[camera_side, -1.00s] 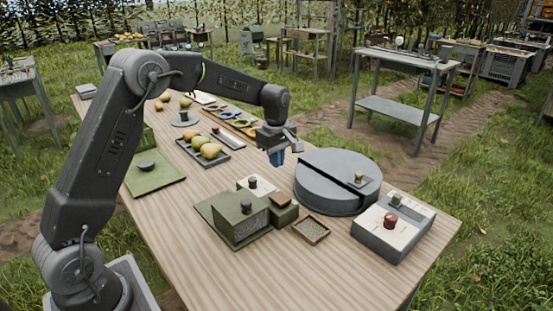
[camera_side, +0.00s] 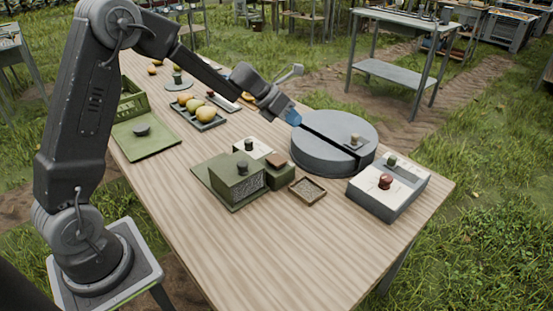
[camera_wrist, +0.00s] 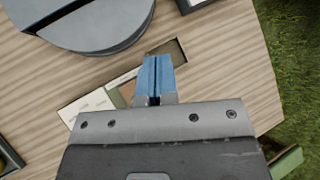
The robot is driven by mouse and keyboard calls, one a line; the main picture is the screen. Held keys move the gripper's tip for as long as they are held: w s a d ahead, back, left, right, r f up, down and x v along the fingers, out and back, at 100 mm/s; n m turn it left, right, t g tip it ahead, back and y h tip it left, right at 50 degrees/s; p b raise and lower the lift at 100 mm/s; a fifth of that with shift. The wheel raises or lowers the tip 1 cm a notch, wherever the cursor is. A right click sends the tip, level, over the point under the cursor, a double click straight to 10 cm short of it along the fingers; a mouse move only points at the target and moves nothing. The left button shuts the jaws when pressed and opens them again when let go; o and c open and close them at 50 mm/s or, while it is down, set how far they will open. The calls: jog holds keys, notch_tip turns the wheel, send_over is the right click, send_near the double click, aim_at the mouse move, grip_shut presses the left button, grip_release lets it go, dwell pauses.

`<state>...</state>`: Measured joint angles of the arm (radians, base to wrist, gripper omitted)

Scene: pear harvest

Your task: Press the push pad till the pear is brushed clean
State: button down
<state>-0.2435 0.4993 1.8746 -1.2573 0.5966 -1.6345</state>
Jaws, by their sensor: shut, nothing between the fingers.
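My gripper (camera_side: 292,117) has blue fingertips, shut and empty, tilted down to the right beside the grey drum in the side view. In the wrist view the shut fingertips (camera_wrist: 157,68) overlap the picture of the small tray. A green brush box (camera_side: 236,182) with a speckled grey front and a dark knob stands mid-table. Beside it is a small green block with a reddish-brown top, which looks like the push pad (camera_side: 276,160); it is partly behind the fingers in the wrist view (camera_wrist: 127,91). I cannot see a pear in the box. Several yellow pears (camera_side: 204,114) lie on a dark tray.
The round grey drum (camera_side: 315,157) with a slot stands right of the pad. A small brown tray (camera_side: 307,190) lies in front of it. A control box (camera_side: 389,197) with a red knob sits at right. The table's front (camera_side: 270,255) is clear.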

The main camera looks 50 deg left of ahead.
aim_at(275, 158)
jog(key=a+n, duration=0.1)
jog(key=n, duration=0.1)
jog(key=s+a+f+n+t+y, duration=0.1)
jog(key=a+n, duration=0.1)
jog(key=n, duration=0.1)
jog(key=s+a+f+n+y, duration=0.1)
jog(key=a+n, duration=0.1)
jog(key=n, duration=0.1)
jog(key=shift+f+t, duration=0.2)
jog(key=shift+t, duration=0.1)
jog(key=shift+f, duration=4.4)
jog(key=shift+f, duration=0.4)
